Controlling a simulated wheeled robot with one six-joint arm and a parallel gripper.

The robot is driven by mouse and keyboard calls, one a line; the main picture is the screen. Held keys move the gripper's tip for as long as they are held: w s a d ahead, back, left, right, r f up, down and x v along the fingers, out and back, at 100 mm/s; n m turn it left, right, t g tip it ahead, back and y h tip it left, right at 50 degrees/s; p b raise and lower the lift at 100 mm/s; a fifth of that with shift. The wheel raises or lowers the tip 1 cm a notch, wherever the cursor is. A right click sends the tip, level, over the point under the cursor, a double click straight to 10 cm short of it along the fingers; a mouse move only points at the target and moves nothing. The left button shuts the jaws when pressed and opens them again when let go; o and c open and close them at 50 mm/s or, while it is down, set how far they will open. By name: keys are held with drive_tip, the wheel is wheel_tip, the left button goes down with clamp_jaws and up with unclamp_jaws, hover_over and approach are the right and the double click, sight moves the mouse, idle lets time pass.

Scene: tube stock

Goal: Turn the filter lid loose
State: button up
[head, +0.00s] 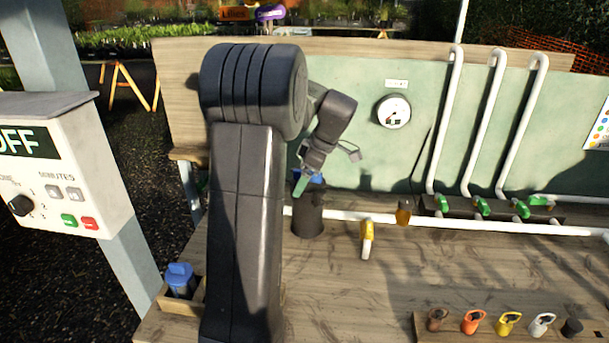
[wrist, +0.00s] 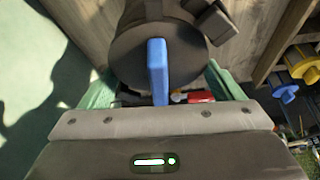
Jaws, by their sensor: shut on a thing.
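In the wrist view the lid shows as a raised blue bar (wrist: 157,68) across a dark round top (wrist: 190,50), between my green fingertips (wrist: 160,88). The fingertip contact is partly hidden by the gripper body. In the head view my arm stands just left of the filter.
A white pipe with a yellow-handled valve (head: 367,238) runs right of the filter. White riser pipes with green valves (head: 442,203) and a gauge (head: 394,111) stand behind. A blue-topped part (head: 180,276) sits in a wooden box at front left.

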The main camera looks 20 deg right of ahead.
drive_tip(key=o, duration=0.8)
drive_tip(key=shift+o, duration=0.2)
drive_tip(key=v, duration=1.3)
drive_tip(key=shift+r, duration=0.4)
drive_tip(key=shift+f, duration=0.1)
drive_tip(key=x, duration=1.4)
drive_tip(key=shift+s, duration=0.1)
drive_tip(key=shift+d+m+t+h+b, duration=0.1)
drive_tip(key=shift+m+t+h+b, duration=0.15)
drive_tip(key=shift+m, duration=0.65)
drive_tip(key=shift+d+m+t+h+b, duration=0.1)
drive_tip(key=shift+m+t+h+b, duration=0.2)
drive_tip(key=shift+m, duration=0.6)
drive_tip(key=shift+n, duration=0.3)
